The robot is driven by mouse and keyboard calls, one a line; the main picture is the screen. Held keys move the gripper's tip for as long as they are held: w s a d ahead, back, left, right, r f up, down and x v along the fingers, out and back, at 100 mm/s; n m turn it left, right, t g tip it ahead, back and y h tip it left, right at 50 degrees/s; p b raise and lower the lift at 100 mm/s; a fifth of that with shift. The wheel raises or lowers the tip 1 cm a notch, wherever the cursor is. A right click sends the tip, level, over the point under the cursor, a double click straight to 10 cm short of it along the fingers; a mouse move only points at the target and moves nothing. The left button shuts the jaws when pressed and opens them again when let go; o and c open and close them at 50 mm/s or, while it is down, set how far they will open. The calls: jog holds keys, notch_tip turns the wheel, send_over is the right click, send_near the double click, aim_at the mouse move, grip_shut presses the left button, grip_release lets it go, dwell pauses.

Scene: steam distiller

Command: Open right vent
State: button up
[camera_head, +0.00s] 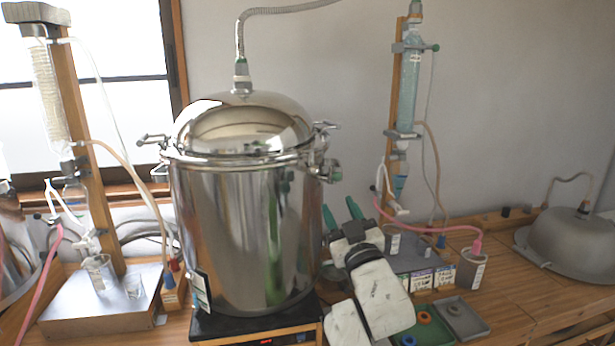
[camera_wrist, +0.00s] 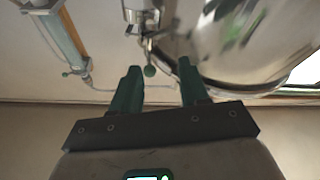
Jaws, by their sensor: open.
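The steel pot (camera_wrist: 240,50) fills the upper right of that view.
A glass column on a wooden post (camera_head: 408,90) stands right of the pot, with tubes hanging from it. Small boxes (camera_head: 432,277), trays (camera_head: 461,318) and a brown cup (camera_head: 470,268) crowd the bench right of my arm. A metal dome (camera_head: 570,240) is at far right.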

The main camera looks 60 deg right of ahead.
aim_at(333, 170)
jog(key=shift+h, duration=0.4)
jog(key=w+d+r+p, duration=0.1)
jog(key=d+r, duration=0.1)
jog(key=w+d+r+p, duration=0.3)
jog(key=d+p, duration=0.1)
jog(key=shift+w+d+r, duration=0.15)
jog(key=shift+d+r, duration=0.2)
jog(key=shift+r, duration=0.05)
jog(key=shift+w+d+r, duration=0.1)
jog(key=shift+w+d, duration=0.35)
jog(key=shift+d, duration=0.05)
grip_shut()
